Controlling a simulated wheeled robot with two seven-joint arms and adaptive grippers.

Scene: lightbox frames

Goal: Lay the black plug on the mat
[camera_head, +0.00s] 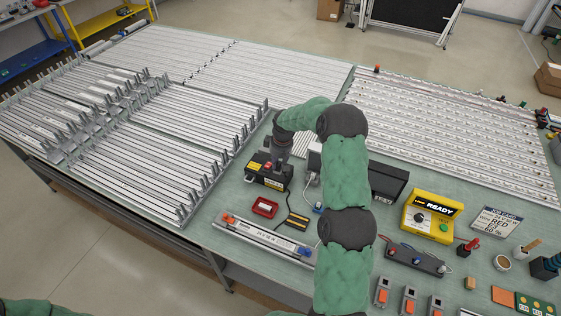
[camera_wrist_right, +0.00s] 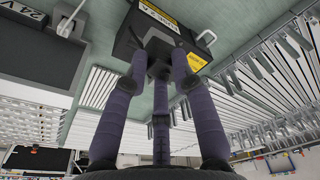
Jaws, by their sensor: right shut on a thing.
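My right gripper (camera_head: 274,156) reaches down at the black box with yellow labels (camera_head: 258,180). In the right wrist view its purple fingers (camera_wrist_right: 161,66) close together against the face of that box (camera_wrist_right: 135,40). They are shut on a small dark piece, which I take for the black plug; the fingers hide most of it, and I cannot tell whether it is clear of the box. My left gripper is outside the head view.
A red tray (camera_head: 265,208) lies left of the mat. A long light fixture (camera_head: 262,238) lies in front. A yellow READY box (camera_head: 431,213) and a black unit (camera_head: 387,182) stand right. Racks of metal strips (camera_head: 150,150) fill the left.

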